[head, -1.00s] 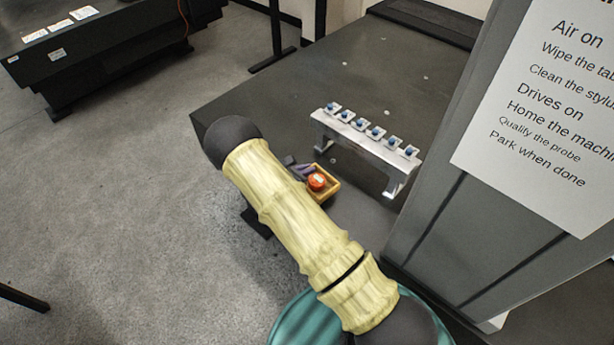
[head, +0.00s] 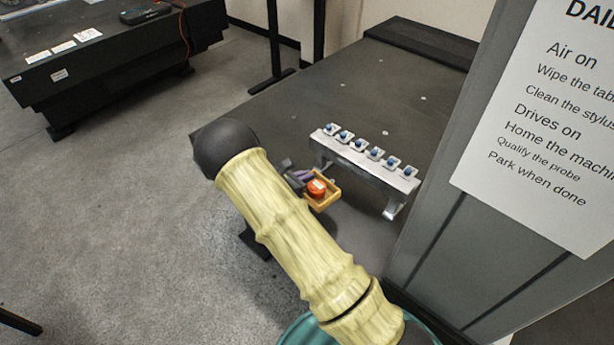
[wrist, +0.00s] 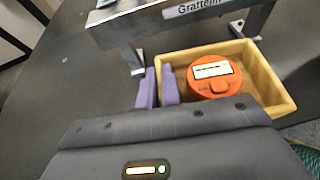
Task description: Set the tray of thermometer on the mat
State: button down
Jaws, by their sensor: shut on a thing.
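A small yellow wooden tray (head: 334,193) holds a round orange thermometer (head: 316,188) with a white label. In the wrist view the tray (wrist: 268,78) is right of centre, with the thermometer (wrist: 213,76) inside. My gripper (head: 304,175) has purple fingers that are shut on the tray's left wall; they also show in the wrist view (wrist: 159,84). The tray is in front of the metal rack, over the near part of the dark table. I cannot tell how high it is above the surface. No mat can be made out.
The metal stylus rack (head: 365,162), carrying several blue-topped pieces, stands close behind the tray. A grey column with a printed sheet (head: 545,120) rises at the right. The dark table (head: 340,85) is clear behind the rack. Another dark bench (head: 110,60) stands at far left.

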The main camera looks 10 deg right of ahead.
jog(key=shift+n+t+y, duration=0.6)
jog(key=shift+n+t, duration=0.2)
jog(key=shift+t, duration=0.1)
jog(key=s+f, duration=0.2)
jog(key=s, duration=0.2)
jog(key=s+d+f, duration=0.1)
jog(key=s, duration=0.3)
jog(key=s+f, duration=0.2)
jog(key=s, duration=0.2)
jog(key=shift+s+d+f, duration=0.3)
jog(key=shift+s+d, duration=0.05)
jog(key=shift+d, duration=0.05)
jog(key=shift+a, duration=0.1)
